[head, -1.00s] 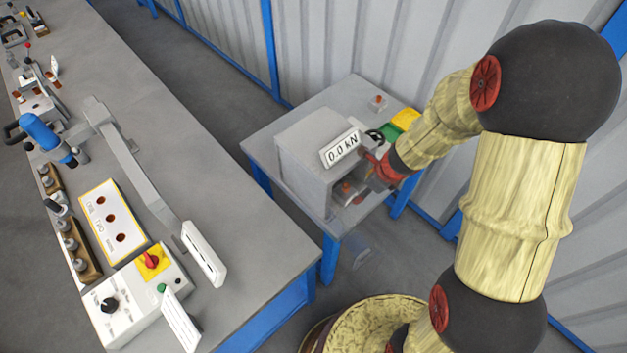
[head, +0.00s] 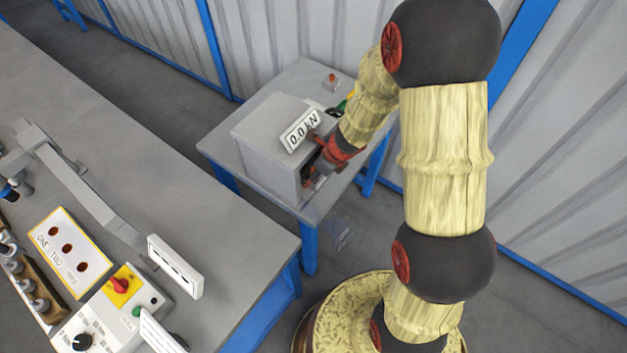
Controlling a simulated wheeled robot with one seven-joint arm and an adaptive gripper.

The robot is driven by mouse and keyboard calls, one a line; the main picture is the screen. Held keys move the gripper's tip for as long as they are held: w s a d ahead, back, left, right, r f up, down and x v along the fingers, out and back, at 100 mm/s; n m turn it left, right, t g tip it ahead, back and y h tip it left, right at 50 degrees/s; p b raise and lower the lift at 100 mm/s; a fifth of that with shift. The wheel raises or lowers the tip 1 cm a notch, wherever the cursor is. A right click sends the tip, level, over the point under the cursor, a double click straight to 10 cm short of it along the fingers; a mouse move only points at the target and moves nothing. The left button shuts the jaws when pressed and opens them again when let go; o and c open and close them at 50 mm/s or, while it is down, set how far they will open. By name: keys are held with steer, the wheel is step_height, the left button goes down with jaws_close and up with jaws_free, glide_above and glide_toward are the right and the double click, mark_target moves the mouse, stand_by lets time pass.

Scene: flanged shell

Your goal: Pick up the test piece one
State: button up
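My gripper (head: 318,178) is at the open front of the grey testing machine (head: 262,140), beside its display reading 0.0. Its fingers are small, dark and partly hidden by my wrist and the machine, so I cannot tell whether they are open or hold anything. Several grey knobbed pieces (head: 24,285) sit in a wooden rack at the left edge. I cannot identify test piece one.
The machine stands on a small blue-legged table (head: 222,146), with a red button (head: 332,78) at its back. The long grey bench (head: 210,265) carries a control box (head: 100,315) with a red switch, upright white cards (head: 175,266) and a long grey lever arm (head: 85,190). A corrugated wall is behind.

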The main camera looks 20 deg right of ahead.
steer(key=c, duration=0.3)
jaws_close()
stand_by(0.7)
steer(key=shift+w+r, duration=0.1)
